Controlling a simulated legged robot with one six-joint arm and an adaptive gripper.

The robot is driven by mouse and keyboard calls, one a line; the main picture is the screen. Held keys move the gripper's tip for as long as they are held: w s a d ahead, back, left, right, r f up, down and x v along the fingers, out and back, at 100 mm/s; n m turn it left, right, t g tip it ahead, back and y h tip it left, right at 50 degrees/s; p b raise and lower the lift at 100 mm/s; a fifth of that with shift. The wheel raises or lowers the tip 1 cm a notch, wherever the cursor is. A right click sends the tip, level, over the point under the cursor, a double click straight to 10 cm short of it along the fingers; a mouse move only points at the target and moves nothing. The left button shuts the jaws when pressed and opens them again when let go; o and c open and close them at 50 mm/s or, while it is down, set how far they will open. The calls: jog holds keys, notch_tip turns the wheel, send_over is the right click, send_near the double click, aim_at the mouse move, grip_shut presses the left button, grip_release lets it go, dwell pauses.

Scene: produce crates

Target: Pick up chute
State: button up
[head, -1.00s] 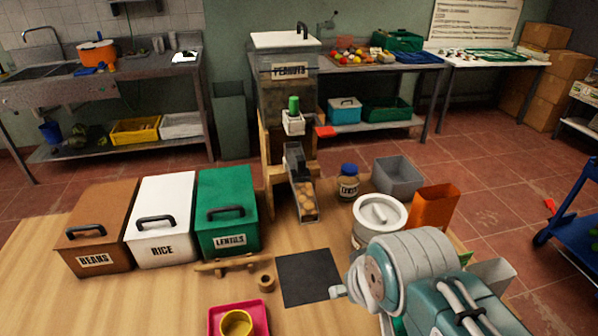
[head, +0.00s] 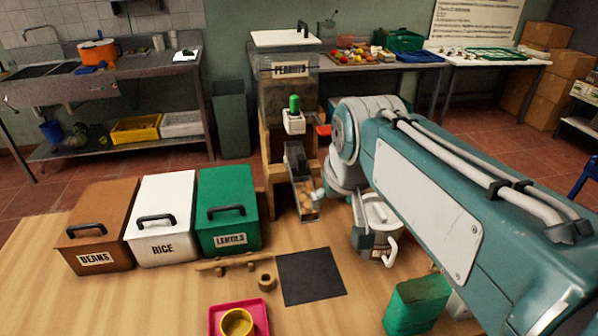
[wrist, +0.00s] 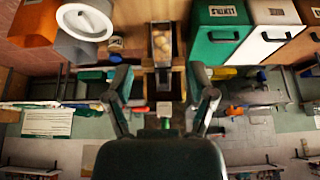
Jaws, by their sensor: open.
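The chute (head: 304,197) is a sloping trough with clear or grey sides at the foot of a wooden-framed dispenser labelled PEANUTS (head: 289,70). Round tan pieces lie in its lower end. In the wrist view, which is upside down, the chute (wrist: 162,30) shows at the top centre. My gripper (wrist: 165,88) is open there, its two fingers spread apart with nothing between them, and the chute lies beyond them. In the head view my arm comes from the right and hides the gripper's fingers.
Brown BEANS (head: 97,229), white RICE (head: 165,222) and green LENTILS (head: 228,211) bins stand left of the dispenser. A white-lidded container (head: 378,212) is close to my arm. A dark mat (head: 310,277) and a pink tray (head: 262,313) with a yellow cup lie in front.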

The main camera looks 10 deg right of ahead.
jog(key=w+r, duration=0.2)
jog(key=w, duration=0.8)
send_near(300, 156)
jog(key=shift+g, duration=0.4)
jog(key=x, duration=1.1)
jog(key=shift+w, duration=0.45)
grip_shut()
